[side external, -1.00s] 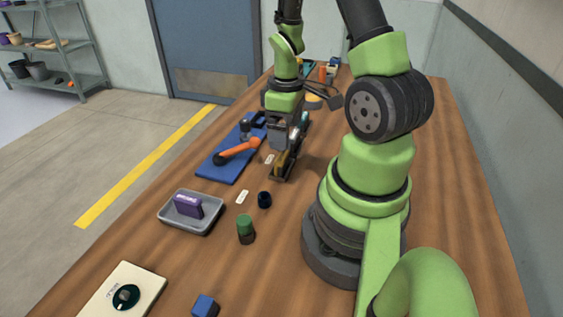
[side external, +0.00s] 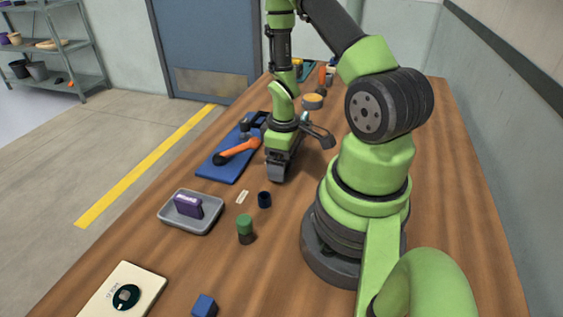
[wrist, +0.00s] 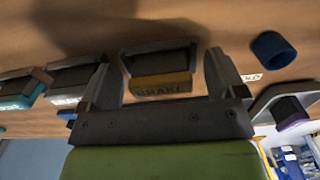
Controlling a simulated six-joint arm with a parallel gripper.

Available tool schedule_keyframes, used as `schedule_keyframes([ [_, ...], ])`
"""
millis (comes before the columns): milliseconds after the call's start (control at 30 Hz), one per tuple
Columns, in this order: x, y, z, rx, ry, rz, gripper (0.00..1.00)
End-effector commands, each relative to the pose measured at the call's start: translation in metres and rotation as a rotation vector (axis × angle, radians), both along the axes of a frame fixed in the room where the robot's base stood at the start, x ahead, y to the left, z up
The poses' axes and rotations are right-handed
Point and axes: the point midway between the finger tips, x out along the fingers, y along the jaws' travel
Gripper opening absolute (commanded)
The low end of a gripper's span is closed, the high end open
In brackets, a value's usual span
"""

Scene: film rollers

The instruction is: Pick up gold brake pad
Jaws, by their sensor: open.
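The gold brake pad (wrist: 160,86) has a dark backing and a gold face with "BRAKE" lettering. In the wrist view it lies between the two spread fingers of my gripper (wrist: 158,65), with a gap visible on each side. My gripper is open. In the side view my gripper (side external: 278,168) is low over the table beside the blue mat, and it hides the gold pad there.
A dark blue cylinder (side external: 264,199), a green cylinder (side external: 245,228) and a grey tray (side external: 207,226) with a purple pad (side external: 188,206) are nearer. The blue mat (side external: 215,173) holds an orange-handled tool (side external: 238,151).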

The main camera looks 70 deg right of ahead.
Motion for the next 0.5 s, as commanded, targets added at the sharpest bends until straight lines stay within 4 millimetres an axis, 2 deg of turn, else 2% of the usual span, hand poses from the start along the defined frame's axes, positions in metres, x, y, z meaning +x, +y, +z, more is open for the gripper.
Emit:
schedule_keyframes([
  [67, 0.0, 0.0, 0.0002, 0.0, 0.0, 0.0, 0.89],
  [333, -0.0001, 0.0001, 0.0004, 0.0, 0.001, 0.0, 0.3],
  [500, -0.0001, 0.0, 0.0005, 0.0, 0.0, 0.0, 0.3],
])
